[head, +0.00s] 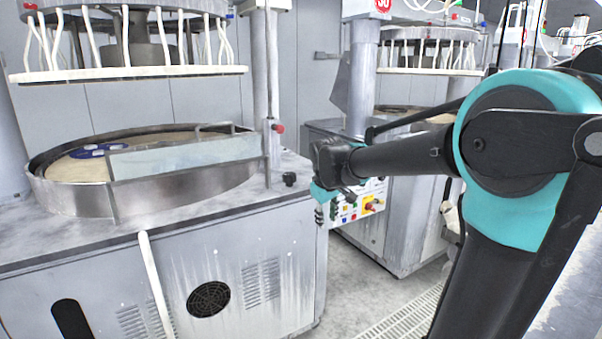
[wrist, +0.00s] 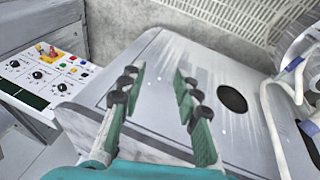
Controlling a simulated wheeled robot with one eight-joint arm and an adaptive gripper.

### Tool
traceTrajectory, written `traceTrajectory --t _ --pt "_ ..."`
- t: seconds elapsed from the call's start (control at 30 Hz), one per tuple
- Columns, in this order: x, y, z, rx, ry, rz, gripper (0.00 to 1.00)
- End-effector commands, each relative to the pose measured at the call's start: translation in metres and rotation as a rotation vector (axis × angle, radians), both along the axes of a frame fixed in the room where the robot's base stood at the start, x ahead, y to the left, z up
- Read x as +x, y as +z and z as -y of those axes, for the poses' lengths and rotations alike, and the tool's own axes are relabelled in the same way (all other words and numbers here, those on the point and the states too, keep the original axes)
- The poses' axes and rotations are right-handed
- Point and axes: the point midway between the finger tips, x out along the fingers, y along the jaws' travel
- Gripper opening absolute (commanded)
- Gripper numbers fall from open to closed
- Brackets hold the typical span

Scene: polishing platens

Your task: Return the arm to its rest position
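My arm reaches in from the right of the head view, bent at the teal joint, with its forearm extending left. My gripper (head: 320,205) hangs at the forearm's end, just off the right front corner of the near polishing machine (head: 230,240). In the wrist view my gripper (wrist: 159,77) has its two green-padded fingers spread apart, with nothing between them. Behind the fingers is the machine's pale cabinet side (wrist: 165,50). The head view shows the fingers only small and dark.
The near machine carries a round platen basin (head: 75,197) with blue rings (head: 100,151) and a clear guard (head: 185,156). A control panel (head: 360,203) on the second machine sits close behind my gripper; it also shows in the wrist view (wrist: 45,75). Open floor (head: 350,290) lies between the machines.

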Motion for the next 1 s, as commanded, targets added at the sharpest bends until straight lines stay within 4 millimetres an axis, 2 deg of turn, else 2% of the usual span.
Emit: traceTrajectory --t 0.03,0.2,0.3,0.4,0.5,0.63,1.0 --pt "-0.024 -0.023 0.023 0.031 -0.072 0.002 0.32" --pt "-0.103 -0.092 0.075 0.142 -0.297 0.011 0.32" --pt "-0.149 -0.127 0.094 0.199 -0.413 0.018 0.32" --pt "-0.185 -0.154 0.104 0.243 -0.502 0.024 0.32" --pt "-0.21 -0.171 0.11 0.273 -0.561 0.029 0.32" --pt "-0.223 -0.18 0.112 0.289 -0.594 0.032 0.32" --pt "-0.223 -0.18 0.112 0.289 -0.594 0.032 0.32"
